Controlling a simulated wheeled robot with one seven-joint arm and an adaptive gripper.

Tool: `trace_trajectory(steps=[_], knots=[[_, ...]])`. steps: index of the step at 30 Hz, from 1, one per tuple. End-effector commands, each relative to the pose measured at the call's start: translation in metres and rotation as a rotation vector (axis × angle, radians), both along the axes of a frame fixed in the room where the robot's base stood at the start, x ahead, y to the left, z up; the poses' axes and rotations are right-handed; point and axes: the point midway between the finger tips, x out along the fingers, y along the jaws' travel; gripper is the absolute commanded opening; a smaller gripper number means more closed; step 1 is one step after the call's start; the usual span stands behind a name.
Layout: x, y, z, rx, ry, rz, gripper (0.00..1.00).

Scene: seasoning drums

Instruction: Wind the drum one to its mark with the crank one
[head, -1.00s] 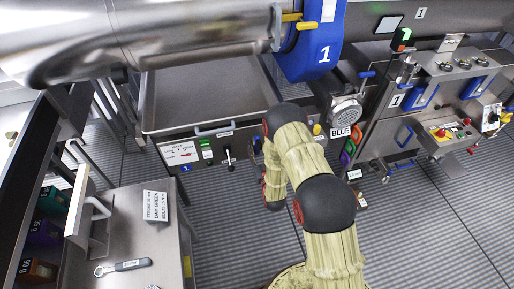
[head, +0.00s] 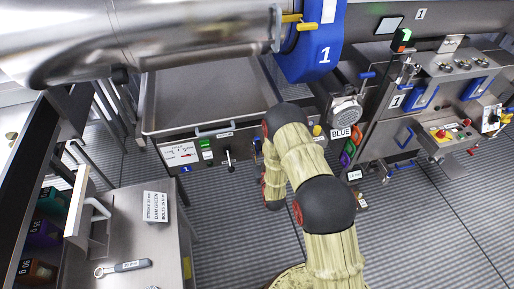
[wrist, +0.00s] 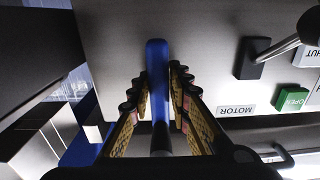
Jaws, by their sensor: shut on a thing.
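Drum one is a big steel drum across the top of the head view. Its blue band (head: 313,50) carries a white 1 and a white stripe (head: 328,10). A yellow pointer-like part (head: 291,18) sits beside the band. In the wrist view, the blue handle of crank one (wrist: 157,62) stands between the two fingers of my gripper (wrist: 158,92), which are shut on it. A dark rod shows below the blue part. In the head view my arm hides the gripper and most of the crank.
A machine with blue handles (head: 426,97) stands right. A cart with a spanner (head: 123,267) is at lower left. Ribbed floor is open at lower right.

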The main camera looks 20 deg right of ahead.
Motion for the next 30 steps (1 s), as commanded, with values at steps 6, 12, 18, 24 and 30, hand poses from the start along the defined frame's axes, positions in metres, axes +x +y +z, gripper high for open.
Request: trace_trajectory(steps=[6, 12, 18, 24, 30], knots=[[-0.0003, -0.0016, -0.0003, 0.000, 0.001, -0.004, 0.00], [-0.0004, -0.0019, -0.0003, -0.001, 0.001, -0.005, 0.00], [-0.0004, -0.0021, -0.0005, -0.005, 0.001, -0.005, 0.00], [-0.0007, -0.0013, -0.0016, -0.051, 0.002, -0.006, 0.00], [0.0002, 0.0009, -0.0014, -0.169, -0.001, -0.006, 0.00]])
